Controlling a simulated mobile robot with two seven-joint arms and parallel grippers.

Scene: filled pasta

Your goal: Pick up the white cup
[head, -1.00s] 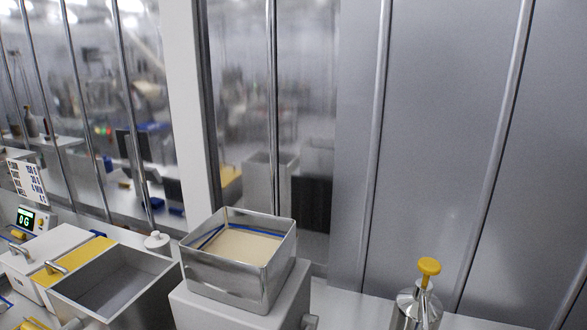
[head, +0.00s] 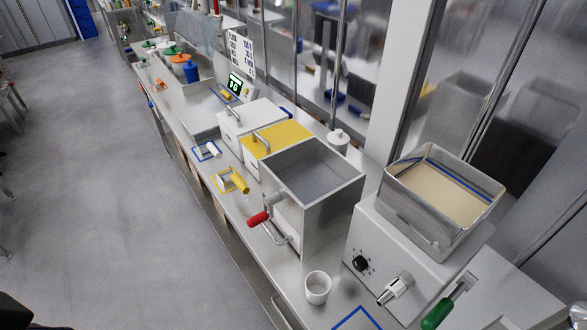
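A small white cup (head: 317,289) stands upright on the steel counter in the head view, low and right of centre. Its open top faces up and nothing clearly shows inside it. It stands in front of the open steel bin and left of the machine with the dial. Neither of my grippers is in view.
Near the cup are a blue-outlined square (head: 357,319), a machine (head: 409,268) with a nozzle and square hopper (head: 432,232), and a green-handled tool (head: 437,313). An open steel bin (head: 334,199) has a red-handled lever (head: 258,218). Grey floor (head: 95,190) lies open at left.

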